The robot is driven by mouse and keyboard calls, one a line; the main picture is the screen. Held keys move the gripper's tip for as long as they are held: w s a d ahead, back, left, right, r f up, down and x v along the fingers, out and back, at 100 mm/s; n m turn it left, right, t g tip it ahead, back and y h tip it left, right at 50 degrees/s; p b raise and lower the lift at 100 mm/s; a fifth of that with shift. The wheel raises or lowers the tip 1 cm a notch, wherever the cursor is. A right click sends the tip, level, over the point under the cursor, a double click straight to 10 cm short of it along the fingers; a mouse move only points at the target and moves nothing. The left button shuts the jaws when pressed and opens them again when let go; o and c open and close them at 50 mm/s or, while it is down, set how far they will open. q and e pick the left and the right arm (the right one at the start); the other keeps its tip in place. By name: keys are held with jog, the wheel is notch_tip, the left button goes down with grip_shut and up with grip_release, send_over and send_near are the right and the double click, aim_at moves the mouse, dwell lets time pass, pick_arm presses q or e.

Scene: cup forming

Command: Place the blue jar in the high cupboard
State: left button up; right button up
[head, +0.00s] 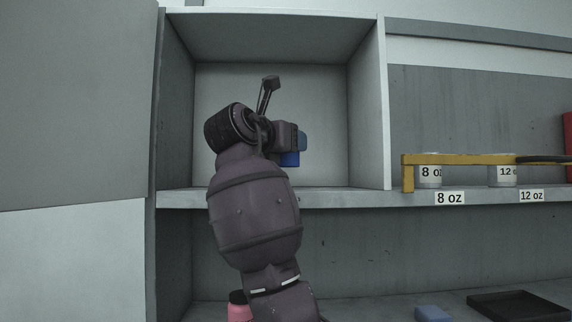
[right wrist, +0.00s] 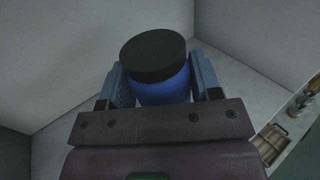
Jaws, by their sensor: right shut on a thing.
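The blue jar (right wrist: 165,88) with a black lid is between the two fingers of my right gripper (right wrist: 163,90) in the right wrist view. The gripper is shut on it. In the head view, only a blue part of the jar (head: 289,159) shows beside my right gripper (head: 297,140); my wrist hides the rest. The gripper and jar are inside the opening of the high cupboard (head: 222,86), above its shelf board (head: 335,195). A gap shows between the jar and the board. My left gripper is not in view.
The cupboard has side walls left and right (head: 368,110). Right of it, a yellow rack (head: 455,159) holds cups labelled 8 oz and 12 oz. Below are a pink bottle (head: 240,312), a blue block (head: 433,314) and a dark tray (head: 520,305).

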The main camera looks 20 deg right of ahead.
aim_at(286, 163)
notch_tip(286, 163, down, 4)
jog(key=shift+r, duration=0.1)
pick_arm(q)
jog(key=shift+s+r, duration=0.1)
pick_arm(e)
jog(key=shift+f, duration=0.25)
jog(key=shift+f, duration=0.15)
jog(key=o, duration=1)
jog(key=shift+r+p, duration=0.2)
jog(key=shift+p, duration=0.1)
pick_arm(q)
jog(key=b, duration=0.1)
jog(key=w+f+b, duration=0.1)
jog(key=b, duration=0.1)
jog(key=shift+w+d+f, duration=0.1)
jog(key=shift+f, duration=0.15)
pick_arm(e)
jog(key=v, duration=1.2)
